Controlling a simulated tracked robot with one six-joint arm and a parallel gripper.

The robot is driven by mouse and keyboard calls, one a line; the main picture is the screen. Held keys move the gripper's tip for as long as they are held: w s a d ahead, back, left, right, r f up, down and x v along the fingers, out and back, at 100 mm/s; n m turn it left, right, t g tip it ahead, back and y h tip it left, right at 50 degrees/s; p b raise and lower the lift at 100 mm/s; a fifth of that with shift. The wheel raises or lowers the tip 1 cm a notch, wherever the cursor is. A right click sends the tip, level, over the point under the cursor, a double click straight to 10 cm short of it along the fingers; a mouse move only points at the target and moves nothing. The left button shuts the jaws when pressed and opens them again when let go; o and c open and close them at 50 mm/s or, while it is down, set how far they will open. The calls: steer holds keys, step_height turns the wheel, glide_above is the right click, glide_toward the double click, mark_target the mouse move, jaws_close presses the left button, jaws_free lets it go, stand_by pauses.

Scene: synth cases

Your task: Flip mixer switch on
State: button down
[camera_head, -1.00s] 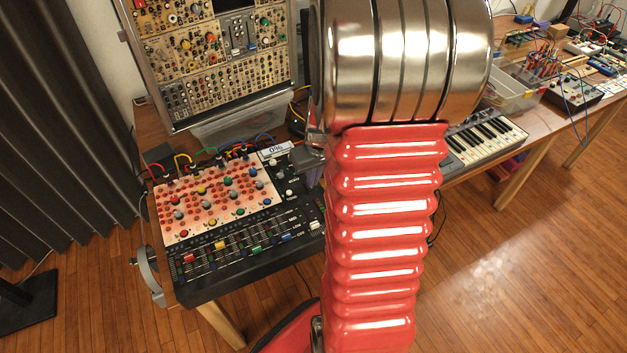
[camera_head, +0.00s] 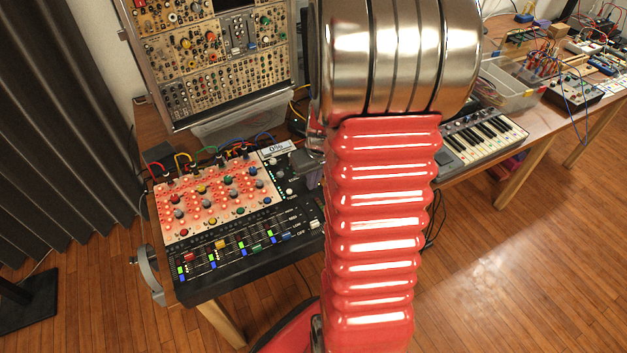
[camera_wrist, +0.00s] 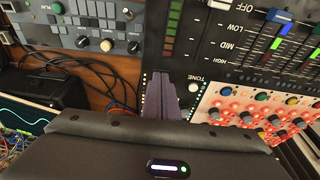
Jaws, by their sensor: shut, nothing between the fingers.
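The mixer (camera_head: 262,268) is a black box with coloured faders and a pale panel of coloured knobs, on the wooden table at left. Its panel glows, and green and blue lights shine beside the faders. I cannot make out the power switch; contact is unclear.
A modular synth case (camera_head: 215,60) stands behind the mixer. A small keyboard (camera_head: 485,138) lies to the right, with a clear bin (camera_head: 508,85) behind it. Patch cables (camera_wrist: 95,85) lie close to my gripper. The floor in front is open.

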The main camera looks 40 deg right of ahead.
steer(key=shift+w+d+r, duration=0.1)
steer(key=shift+w+r, duration=0.15)
steer(key=shift+w, duration=0.25)
steer(key=shift+r, duration=0.55)
steer(key=s+v, duration=0.2)
steer(key=v, duration=1)
steer(key=shift+a, duration=0.3)
steer(key=shift+s, duration=0.1)
